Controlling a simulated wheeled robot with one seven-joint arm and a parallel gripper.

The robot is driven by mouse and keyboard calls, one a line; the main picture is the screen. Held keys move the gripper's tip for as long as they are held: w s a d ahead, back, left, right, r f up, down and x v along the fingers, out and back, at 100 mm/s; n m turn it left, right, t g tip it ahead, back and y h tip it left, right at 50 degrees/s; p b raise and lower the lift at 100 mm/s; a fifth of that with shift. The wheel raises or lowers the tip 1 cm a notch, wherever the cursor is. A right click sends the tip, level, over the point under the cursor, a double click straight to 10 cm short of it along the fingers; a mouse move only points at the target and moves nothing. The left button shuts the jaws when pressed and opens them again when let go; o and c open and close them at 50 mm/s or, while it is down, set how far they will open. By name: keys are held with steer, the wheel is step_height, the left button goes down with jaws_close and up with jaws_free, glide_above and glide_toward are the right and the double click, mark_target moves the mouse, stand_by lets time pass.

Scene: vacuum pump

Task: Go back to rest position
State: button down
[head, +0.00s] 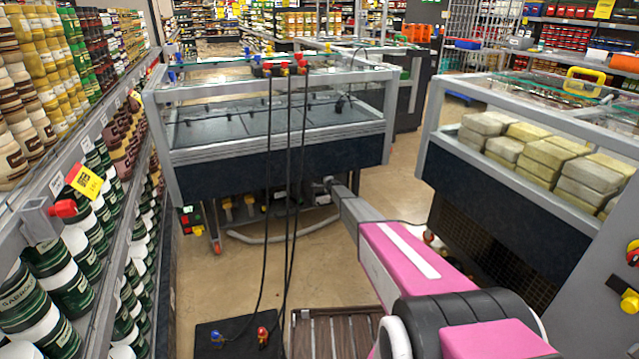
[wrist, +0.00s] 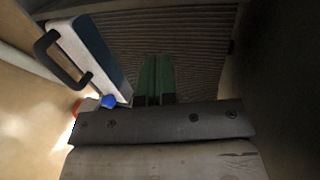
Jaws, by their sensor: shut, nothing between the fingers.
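My arm reaches forward and left in the head view, and its far end, around my gripper (head: 328,183), is under the front of the glass-topped display case (head: 270,165). The fingers are too small to make out there. In the wrist view my gripper (wrist: 156,62) shows as two green fingers side by side, shut and empty. A box with a white and dark blue body and a black handle (wrist: 85,55) stands left of the fingers, apart from them. A blue knob (wrist: 108,102) shows at its lower end. I cannot tell for certain whether this box is the vacuum pump.
Black hoses (head: 270,190) hang from red and blue valves on the case top to a dark mat (head: 238,338). Shelves of jars (head: 75,270) line the left. A second case (head: 510,210) stands right. Tan floor (head: 235,280) is open between. A ribbed panel (wrist: 185,45) lies beyond the fingers.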

steer(key=s+a+r+n+g+y, duration=0.1)
steer(key=s+r+n+g, duration=0.3)
steer(key=s, duration=0.9)
steer(key=s+r+n+y, duration=0.1)
steer(key=s+r+n, duration=0.3)
steer(key=s, duration=0.9)
steer(key=s+a+r+n+g+y, duration=0.1)
steer(key=s+r+n+g, duration=0.15)
steer(key=s+r, duration=0.75)
steer(key=s+d+r+n+g+h, duration=0.1)
steer(key=s+d+g+h, duration=0.1)
steer(key=s, duration=1.1)
steer(key=s+d+r+n+g+h, duration=0.1)
steer(key=s+d+g+h, duration=0.2)
steer(key=s, duration=1)
steer(key=s+d+r+n+g+h, duration=0.1)
steer(key=s+d, duration=0.4)
steer(key=s, duration=0.8)
steer(key=shift+s+d+n+g+h, duration=0.25)
steer(key=shift+n+g+h, duration=0.2)
steer(key=shift+g+h, duration=0.3)
steer(key=shift+r, duration=0.1)
